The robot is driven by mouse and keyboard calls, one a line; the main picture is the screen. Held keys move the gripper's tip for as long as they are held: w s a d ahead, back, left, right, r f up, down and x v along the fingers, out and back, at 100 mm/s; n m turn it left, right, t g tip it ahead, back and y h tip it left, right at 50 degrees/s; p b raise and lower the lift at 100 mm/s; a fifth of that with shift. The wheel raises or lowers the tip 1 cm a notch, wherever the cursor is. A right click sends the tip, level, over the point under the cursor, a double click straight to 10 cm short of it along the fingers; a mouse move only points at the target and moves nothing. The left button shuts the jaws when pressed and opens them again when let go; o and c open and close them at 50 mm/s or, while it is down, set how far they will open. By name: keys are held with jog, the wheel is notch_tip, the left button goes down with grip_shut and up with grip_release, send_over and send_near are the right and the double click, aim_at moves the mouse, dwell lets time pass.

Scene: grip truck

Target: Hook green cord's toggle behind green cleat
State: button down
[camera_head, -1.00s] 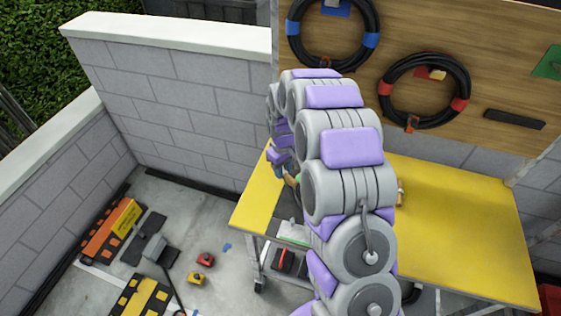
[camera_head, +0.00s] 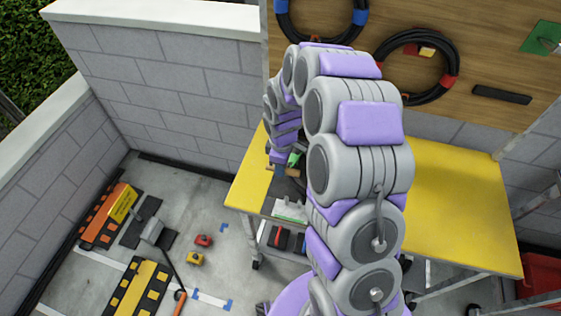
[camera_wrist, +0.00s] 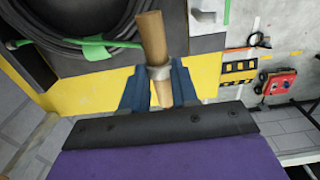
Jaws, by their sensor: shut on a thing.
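My gripper (camera_wrist: 158,88) has blue fingers shut on a wooden toggle (camera_wrist: 151,38), a light-brown rod with a pale collar around its middle. In the head view my gripper (camera_head: 283,168) is small, over the left part of the yellow table, with the toggle partly hidden. A green piece (camera_head: 295,159) shows beside it. A green strip (camera_wrist: 95,45) crosses the black coiled hose in the wrist view; I cannot tell how it joins the toggle. A green plate with a metal cleat (camera_head: 541,37) is on the wooden board at upper right, well apart from my gripper.
The yellow table (camera_head: 465,200) is clear on its right. Black coils (camera_head: 415,65) hang on the wooden board (camera_head: 480,45), with a black bar (camera_head: 502,94) beside them. A block wall (camera_head: 180,90) stands at left. Orange and yellow barriers (camera_head: 105,215) lie on the floor.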

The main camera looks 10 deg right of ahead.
jog(key=s, duration=1.1)
dwell(0.5)
jog(key=shift+w+f, duration=0.1)
notch_tip(320, 180, down, 4)
jog(key=shift+a+f+b, duration=0.1)
jog(key=shift+b, duration=0.65)
jog(key=shift+f, duration=1.05)
jog(key=shift+w, duration=0.1)
